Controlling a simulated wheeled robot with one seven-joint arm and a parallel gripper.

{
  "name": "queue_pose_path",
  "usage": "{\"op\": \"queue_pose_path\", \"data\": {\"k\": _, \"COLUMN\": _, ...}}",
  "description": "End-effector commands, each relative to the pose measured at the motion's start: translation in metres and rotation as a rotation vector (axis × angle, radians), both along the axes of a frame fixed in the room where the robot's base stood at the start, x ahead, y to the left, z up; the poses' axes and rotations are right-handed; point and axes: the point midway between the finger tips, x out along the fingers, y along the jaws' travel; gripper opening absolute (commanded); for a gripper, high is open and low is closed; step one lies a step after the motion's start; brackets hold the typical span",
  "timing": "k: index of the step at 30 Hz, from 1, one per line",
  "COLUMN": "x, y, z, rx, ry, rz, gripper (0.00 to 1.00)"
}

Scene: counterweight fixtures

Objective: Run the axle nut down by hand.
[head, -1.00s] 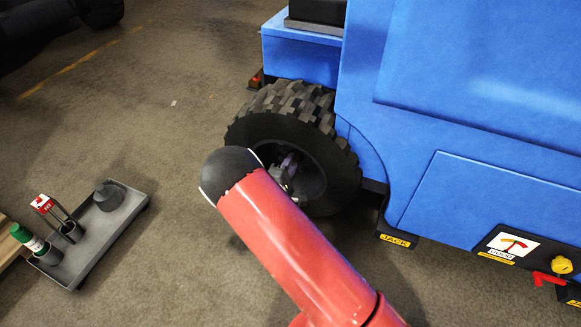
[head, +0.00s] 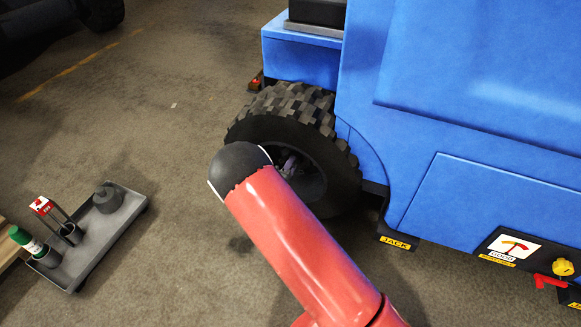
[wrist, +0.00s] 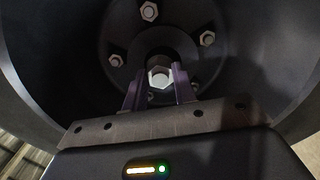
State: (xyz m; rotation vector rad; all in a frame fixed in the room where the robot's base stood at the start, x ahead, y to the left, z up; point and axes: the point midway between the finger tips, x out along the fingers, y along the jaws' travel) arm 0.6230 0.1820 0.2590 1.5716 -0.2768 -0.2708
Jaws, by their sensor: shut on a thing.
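The axle nut (wrist: 160,77) is a pale hex nut at the middle of the dark wheel hub in the wrist view. My gripper (wrist: 159,84) is shut on it, with one purple-grey finger at each side. Lug nuts (wrist: 149,11) sit around it on the hub face (wrist: 188,38); the lower ones are partly hidden by my fingers. In the head view my gripper (head: 288,165) shows only in part, inside the wheel opening. The black knobbly tyre (head: 285,112) surrounds it, and my red arm hides the nut there.
The blue vehicle body (head: 460,90) stands close to the right of the wheel. A grey tray (head: 105,232) on the floor at left holds a green-capped bottle (head: 24,240), a red-and-white item (head: 43,206) and a dark round piece (head: 108,199). Floor between tray and wheel is clear.

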Motion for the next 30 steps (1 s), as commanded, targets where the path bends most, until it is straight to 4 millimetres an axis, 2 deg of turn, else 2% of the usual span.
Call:
{"op": "queue_pose_path", "data": {"k": 1, "x": -0.001, "y": -0.001, "z": -0.001, "rx": -0.001, "ry": 0.003, "rz": -0.001, "gripper": 0.29}}
{"op": "queue_pose_path", "data": {"k": 6, "x": 0.0, "y": 0.0, "z": -0.001, "rx": -0.001, "ry": 0.003, "rz": -0.001, "gripper": 0.49}}
{"op": "queue_pose_path", "data": {"k": 14, "x": -0.001, "y": 0.0, "z": 0.0, "rx": -0.001, "ry": 0.001, "rz": 0.0, "gripper": 0.49}}
{"op": "queue_pose_path", "data": {"k": 17, "x": -0.007, "y": 0.003, "z": 0.0, "rx": -0.001, "ry": 0.003, "rz": 0.001, "gripper": 0.49}}
{"op": "queue_pose_path", "data": {"k": 25, "x": -0.049, "y": 0.018, "z": 0.0, "rx": -0.002, "ry": 0.004, "rz": 0.002, "gripper": 0.49}}
{"op": "queue_pose_path", "data": {"k": 30, "x": -0.068, "y": 0.025, "z": 0.0, "rx": -0.002, "ry": 0.003, "rz": 0.001, "gripper": 0.49}}
